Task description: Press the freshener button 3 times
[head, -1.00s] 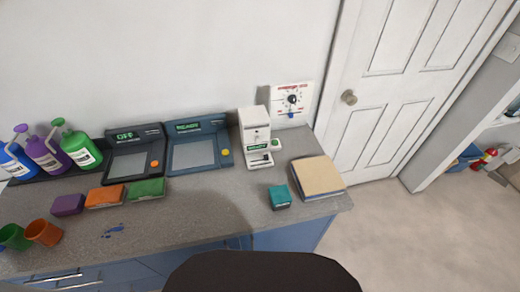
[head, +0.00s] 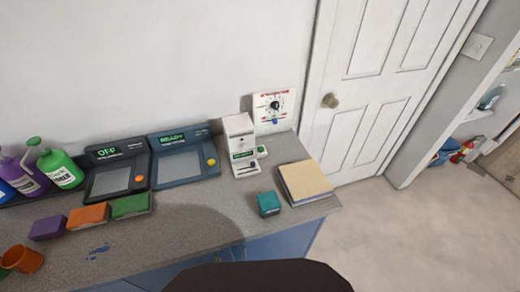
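A white dispenser-like machine (head: 238,140) stands upright on the grey counter near the wall. It has a small green display on its front and a green button (head: 262,151) on a small white block at its right side. I cannot tell for sure that this is the freshener. A white panel with a dark dial and a blue part (head: 274,106) is on the wall just behind it. Neither of my grippers shows in the head view.
Two dark devices with screens (head: 118,170) and (head: 185,160) stand left of the machine. Green, orange and purple blocks, bottles and an orange cup (head: 22,259) are further left. A teal block (head: 269,204) and a tan-topped box (head: 305,181) lie at the right end. A white door (head: 375,90) stands beyond.

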